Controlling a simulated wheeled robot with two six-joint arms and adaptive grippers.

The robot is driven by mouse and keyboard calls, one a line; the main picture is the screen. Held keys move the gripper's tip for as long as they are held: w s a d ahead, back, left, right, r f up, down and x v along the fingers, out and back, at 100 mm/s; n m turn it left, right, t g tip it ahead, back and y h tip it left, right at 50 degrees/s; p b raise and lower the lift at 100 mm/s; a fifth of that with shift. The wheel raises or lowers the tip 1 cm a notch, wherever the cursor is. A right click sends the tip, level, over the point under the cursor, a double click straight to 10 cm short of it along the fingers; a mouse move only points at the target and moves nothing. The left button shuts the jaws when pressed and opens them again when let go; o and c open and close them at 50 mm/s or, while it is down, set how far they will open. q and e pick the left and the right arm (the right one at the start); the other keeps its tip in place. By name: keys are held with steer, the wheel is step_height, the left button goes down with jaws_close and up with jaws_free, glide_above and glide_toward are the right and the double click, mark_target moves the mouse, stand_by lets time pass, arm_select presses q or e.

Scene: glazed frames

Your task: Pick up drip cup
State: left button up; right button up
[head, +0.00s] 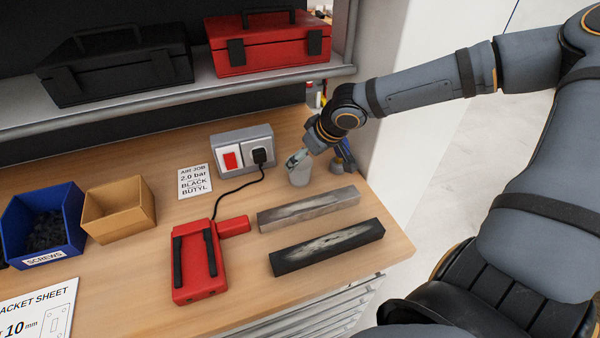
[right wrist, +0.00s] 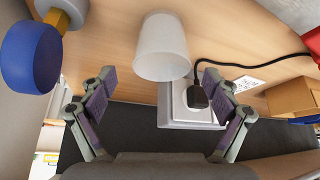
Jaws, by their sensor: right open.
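The drip cup, a plain whitish tapered cup (head: 300,173), stands on the wooden bench near its right end, in front of the socket box. In the right wrist view the cup (right wrist: 162,48) shows ahead of and between the fingers, with a gap to each one. My right gripper (head: 299,157) is at the cup's upper part in the head view, partly covering it. In the right wrist view the gripper (right wrist: 153,85) is open with nothing between its pads. My left gripper is not in view.
A socket box (head: 243,149) with a plugged cable stands just behind the cup. A blue object (head: 345,155) is close on its right. Grey (head: 309,208) and black (head: 327,246) bars and a red device (head: 199,264) lie in front. A shelf (head: 180,98) overhangs the back.

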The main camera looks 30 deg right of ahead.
mark_target(300, 164)
steer(key=x, duration=0.4)
steer(key=shift+a+f+b, duration=0.2)
steer(key=shift+f+b, duration=0.05)
steer(key=shift+b, duration=0.15)
steer(key=shift+r, duration=0.1)
steer(key=shift+c, duration=0.4)
steer(key=c, duration=1)
